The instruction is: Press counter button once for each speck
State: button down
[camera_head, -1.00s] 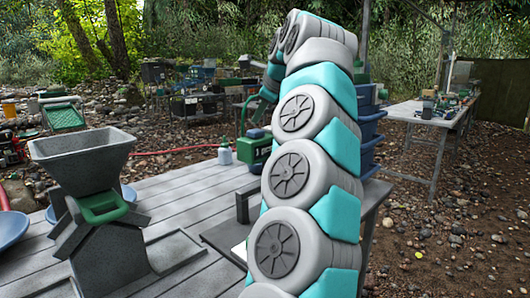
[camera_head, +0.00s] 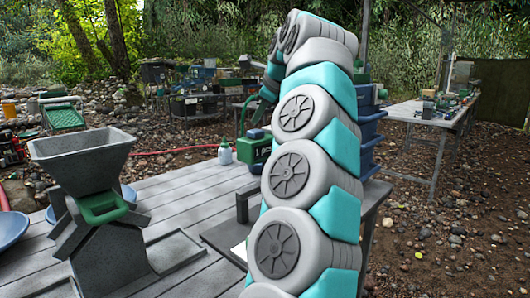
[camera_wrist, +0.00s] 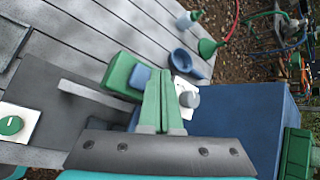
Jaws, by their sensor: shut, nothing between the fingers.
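My gripper (camera_wrist: 160,102) shows in the wrist view, its two green fingers together with nothing between them. A round green button (camera_wrist: 12,125) on a white plate lies at the left edge of the wrist view, well apart from my fingers. A grey round knob (camera_wrist: 190,98) on a white plate shows just right of the fingertips; I cannot tell whether they touch it. Which of these is the counter button is not clear. A green block with a blue part (camera_wrist: 122,73) is just left of the fingers. I see no specks.
A grey hopper (camera_head: 82,150) stands on the plank table (camera_head: 180,187). A blue bin (camera_wrist: 245,115) is right of my gripper.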

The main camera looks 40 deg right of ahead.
jog(key=shift+f, duration=0.15)
jog(key=shift+f+b, duration=0.35)
jog(key=shift+b, duration=0.35)
jog(key=shift+f+b, duration=0.5)
jog(key=shift+b, duration=0.1)
dwell(0.8)
jog(key=shift+r, duration=0.1)
jog(key=shift+r+p, duration=0.85)
